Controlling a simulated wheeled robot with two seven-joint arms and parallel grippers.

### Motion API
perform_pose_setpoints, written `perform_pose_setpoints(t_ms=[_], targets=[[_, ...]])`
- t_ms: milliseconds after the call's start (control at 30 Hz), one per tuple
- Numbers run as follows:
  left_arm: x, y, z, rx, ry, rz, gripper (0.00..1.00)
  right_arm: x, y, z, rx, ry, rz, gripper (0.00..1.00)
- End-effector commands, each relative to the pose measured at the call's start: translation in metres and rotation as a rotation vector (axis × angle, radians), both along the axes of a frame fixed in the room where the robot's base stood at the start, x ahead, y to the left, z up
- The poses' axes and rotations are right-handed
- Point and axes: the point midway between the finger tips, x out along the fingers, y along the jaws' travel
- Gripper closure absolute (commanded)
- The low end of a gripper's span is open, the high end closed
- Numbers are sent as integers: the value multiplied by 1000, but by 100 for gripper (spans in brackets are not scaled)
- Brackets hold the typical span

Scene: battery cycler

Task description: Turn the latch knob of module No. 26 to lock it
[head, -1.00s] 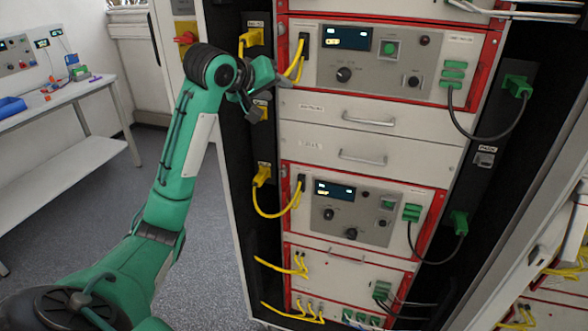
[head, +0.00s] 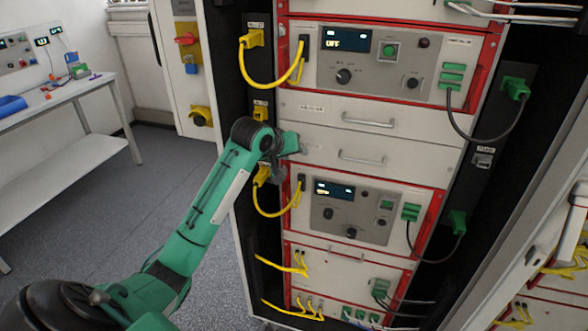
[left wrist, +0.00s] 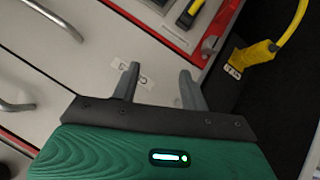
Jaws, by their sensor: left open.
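The rack holds an upper module (head: 376,98) with a display reading OFF and black knobs, and a lower module (head: 340,240) with a lit display and black knobs. The labels are too small to read, so I cannot tell which is No. 26 or which knob is its latch. My left gripper (head: 294,150) is at the rack's left side, before the plain drawer panels between these modules. In the left wrist view, my left gripper (left wrist: 159,72) is open and empty, its fingers over a pale panel with a small label (left wrist: 133,70). My right gripper is not in view.
Yellow cables (head: 262,85) loop along the rack's left side, and green-plugged black cables (head: 500,138) hang on the right. Drawer handles (head: 361,158) stick out between the modules. A white bench (head: 70,95) stands at the far left, with clear floor beside it.

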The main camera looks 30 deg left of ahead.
Motion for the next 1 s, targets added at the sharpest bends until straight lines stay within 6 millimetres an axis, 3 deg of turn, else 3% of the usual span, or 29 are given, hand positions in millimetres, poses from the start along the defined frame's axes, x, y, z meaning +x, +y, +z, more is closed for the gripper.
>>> perform_pose_setpoints(t_ms=[100,333,1000], targets=[[0,-3,-22,10,24,-9,55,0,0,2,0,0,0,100],[0,-6,-49,26,50,-18,55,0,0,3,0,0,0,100],[0,-7,-55,31,55,-22,55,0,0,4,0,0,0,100]])
